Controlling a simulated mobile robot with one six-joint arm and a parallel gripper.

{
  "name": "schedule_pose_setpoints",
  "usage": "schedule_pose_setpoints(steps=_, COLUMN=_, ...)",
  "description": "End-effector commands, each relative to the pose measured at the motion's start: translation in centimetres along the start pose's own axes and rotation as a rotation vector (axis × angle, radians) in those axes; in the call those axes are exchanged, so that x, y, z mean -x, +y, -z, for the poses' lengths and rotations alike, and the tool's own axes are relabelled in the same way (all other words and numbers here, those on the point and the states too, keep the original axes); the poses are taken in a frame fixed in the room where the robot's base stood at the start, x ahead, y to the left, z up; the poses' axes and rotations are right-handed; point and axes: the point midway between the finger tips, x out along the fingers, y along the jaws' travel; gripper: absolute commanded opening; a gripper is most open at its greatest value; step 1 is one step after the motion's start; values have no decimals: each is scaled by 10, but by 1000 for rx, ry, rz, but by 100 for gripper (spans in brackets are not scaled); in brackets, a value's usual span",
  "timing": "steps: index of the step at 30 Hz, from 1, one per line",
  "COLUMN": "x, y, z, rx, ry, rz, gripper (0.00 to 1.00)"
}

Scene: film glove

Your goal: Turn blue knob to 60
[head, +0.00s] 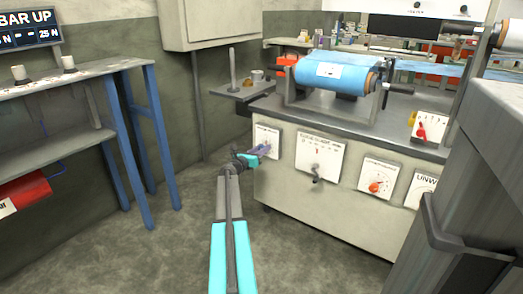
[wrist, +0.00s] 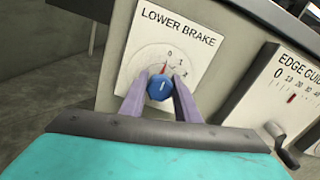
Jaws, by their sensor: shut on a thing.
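The blue knob (wrist: 160,88) sits on a white plate labelled LOWER BRAKE (wrist: 166,42) in the wrist view. A dial scale with small figures curves above the knob, and a small red pointer stands near the 0. My gripper (wrist: 160,92) has its two purple fingers on either side of the knob and is shut on it. In the head view my gripper (head: 262,151) reaches the left plate (head: 266,136) on the machine's front. The knob itself is hard to make out there.
The EDGE GUIDE plate (head: 318,154) with a dark crank (head: 317,174) is just right of my gripper. Farther right is a dial plate with a red knob (head: 376,187). A blue roll (head: 330,75) lies on top of the machine. Open floor (head: 185,230) is at left.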

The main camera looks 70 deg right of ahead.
Motion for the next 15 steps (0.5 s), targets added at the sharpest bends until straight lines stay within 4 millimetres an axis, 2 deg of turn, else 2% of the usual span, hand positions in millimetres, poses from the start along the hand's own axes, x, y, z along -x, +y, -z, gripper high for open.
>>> schedule_pose_setpoints(steps=8, x=0, y=1, z=0, rx=-40, ry=0, rz=-1, gripper=7)
schedule_pose_setpoints(steps=15, x=1, y=1, z=1, rx=-156, ry=0, rz=-2, gripper=7)
